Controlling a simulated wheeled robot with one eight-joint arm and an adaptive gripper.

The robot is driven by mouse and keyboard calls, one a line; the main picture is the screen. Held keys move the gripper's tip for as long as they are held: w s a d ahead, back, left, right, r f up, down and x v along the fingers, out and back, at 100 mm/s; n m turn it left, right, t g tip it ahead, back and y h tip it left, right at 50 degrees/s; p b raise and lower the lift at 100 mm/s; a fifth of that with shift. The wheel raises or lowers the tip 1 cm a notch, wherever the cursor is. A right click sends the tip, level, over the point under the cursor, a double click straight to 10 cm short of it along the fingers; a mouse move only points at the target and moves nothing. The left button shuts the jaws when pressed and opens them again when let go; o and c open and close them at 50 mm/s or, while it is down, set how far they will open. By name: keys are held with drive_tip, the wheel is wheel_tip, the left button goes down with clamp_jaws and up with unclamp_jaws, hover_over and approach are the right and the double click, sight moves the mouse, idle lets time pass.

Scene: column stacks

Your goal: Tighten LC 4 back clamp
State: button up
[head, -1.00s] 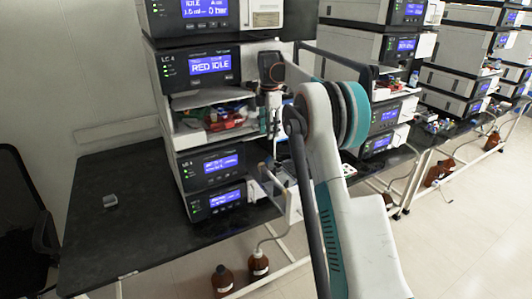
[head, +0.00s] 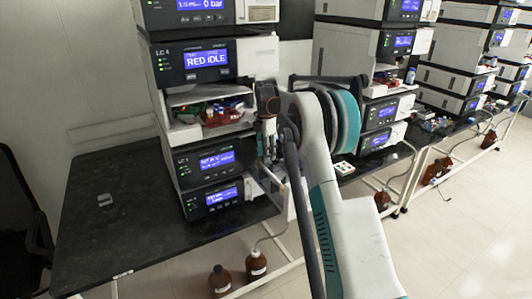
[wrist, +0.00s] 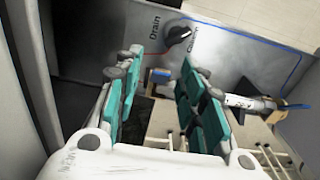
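The LC 4 stack (head: 207,61) stands at the left of the head view, its screen reading "RED IDLE". An open compartment (head: 210,115) with red and green parts is below that screen. My gripper (head: 269,153) points down at the stack's right front edge. In the wrist view my gripper (wrist: 158,105) has its two teal-padded fingers apart, with nothing clearly held. A small blue piece (wrist: 160,74) shows beyond and between the fingers. A metal fitting (wrist: 250,102) with a blue end is right of the right finger. I cannot make out the back clamp for certain.
A panel with a black knob (wrist: 178,36), marked "Drain", lies ahead of the fingers, with blue tubing along it. Brown bottles (head: 256,266) stand below the bench. The black bench top (head: 110,235) is mostly clear at left. More instrument stacks stand at right.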

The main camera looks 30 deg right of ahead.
clamp_jaws()
drive_tip(key=shift+a, duration=0.1)
drive_tip(key=h, duration=0.1)
drive_tip(key=a+h, duration=0.1)
drive_tip(key=h, duration=0.1)
drive_tip(key=shift+a+r, duration=0.3)
drive_tip(key=a+h, duration=0.1)
drive_tip(key=h, duration=0.1)
drive_tip(key=a+h+b, duration=0.1)
drive_tip(key=h, duration=0.1)
drive_tip(key=shift+a+h, duration=0.1)
drive_tip(key=shift+h, duration=0.3)
drive_tip(key=a+h+b, duration=0.1)
drive_tip(key=h, duration=0.1)
drive_tip(key=a+f+h+b, duration=0.1)
drive_tip(key=h+b, duration=0.1)
drive_tip(key=h, duration=0.1)
drive_tip(key=shift+s+a+f, duration=0.1)
drive_tip(key=shift+a, duration=0.1)
drive_tip(key=h+b, duration=0.2)
drive_tip(key=a+f+h+b, duration=0.1)
drive_tip(key=h+b, duration=0.1)
drive_tip(key=h, duration=0.1)
drive_tip(key=shift+a+f+t, duration=0.15)
drive_tip(key=shift+a+t, duration=0.05)
drive_tip(key=shift+t, duration=0.1)
drive_tip(key=shift+s+b, duration=0.1)
drive_tip(key=shift+b, duration=0.2)
